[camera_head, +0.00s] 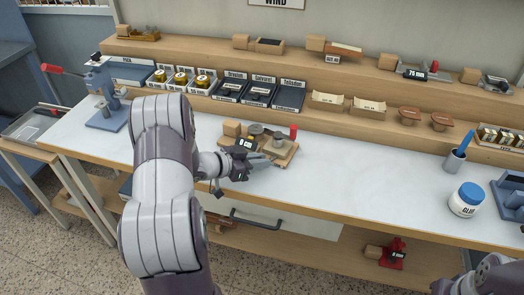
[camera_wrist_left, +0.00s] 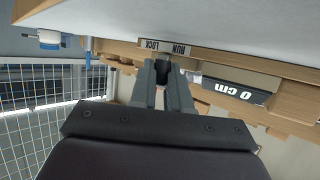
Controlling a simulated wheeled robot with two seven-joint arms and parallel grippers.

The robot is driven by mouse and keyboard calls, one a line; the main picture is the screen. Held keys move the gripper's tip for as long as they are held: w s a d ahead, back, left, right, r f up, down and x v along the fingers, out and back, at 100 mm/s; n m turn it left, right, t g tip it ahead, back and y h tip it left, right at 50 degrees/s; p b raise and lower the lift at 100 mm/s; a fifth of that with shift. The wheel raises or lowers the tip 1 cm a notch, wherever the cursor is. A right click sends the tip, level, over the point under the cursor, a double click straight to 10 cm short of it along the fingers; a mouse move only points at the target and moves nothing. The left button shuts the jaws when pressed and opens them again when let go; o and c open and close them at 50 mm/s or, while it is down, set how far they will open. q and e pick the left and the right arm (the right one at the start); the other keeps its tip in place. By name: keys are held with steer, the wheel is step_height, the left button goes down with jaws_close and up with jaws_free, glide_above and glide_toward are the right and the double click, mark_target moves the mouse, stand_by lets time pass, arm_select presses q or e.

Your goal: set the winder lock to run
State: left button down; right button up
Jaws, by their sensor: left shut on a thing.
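The winder (camera_head: 284,157) is a small wooden base with grey round parts and a red knob (camera_head: 293,132), near the front edge of the white-topped bench. In the left wrist view its label plate (camera_wrist_left: 172,47) appears upside down and reads RUN and LOCK, with a "0 cm" plate (camera_wrist_left: 236,92) beside it. My left gripper (camera_head: 266,161) reaches the winder's front left side. In the wrist view its fingertips (camera_wrist_left: 164,65) are close together just under the label plate, shut on the winder lock, which they mostly hide. The lock's setting cannot be read. Only part of my right arm shows at lower right.
A wooden block (camera_head: 232,128) is beside the winder. Foil rolls (camera_head: 181,78) and labelled dark trays (camera_head: 260,93) stand behind it. A blue-lidded glue jar (camera_head: 465,199) and a pen cup (camera_head: 454,161) are at right. The bench between winder and jar is clear.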

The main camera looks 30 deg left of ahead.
stand_by(0.3)
arm_select(q)
steer(key=c, duration=1.1)
jaws_free()
steer(key=v, duration=1.2)
steer(key=shift+s+a+p, duration=0.25)
steer(key=shift+s+p, duration=0.05)
steer(key=shift+p, duration=0.05)
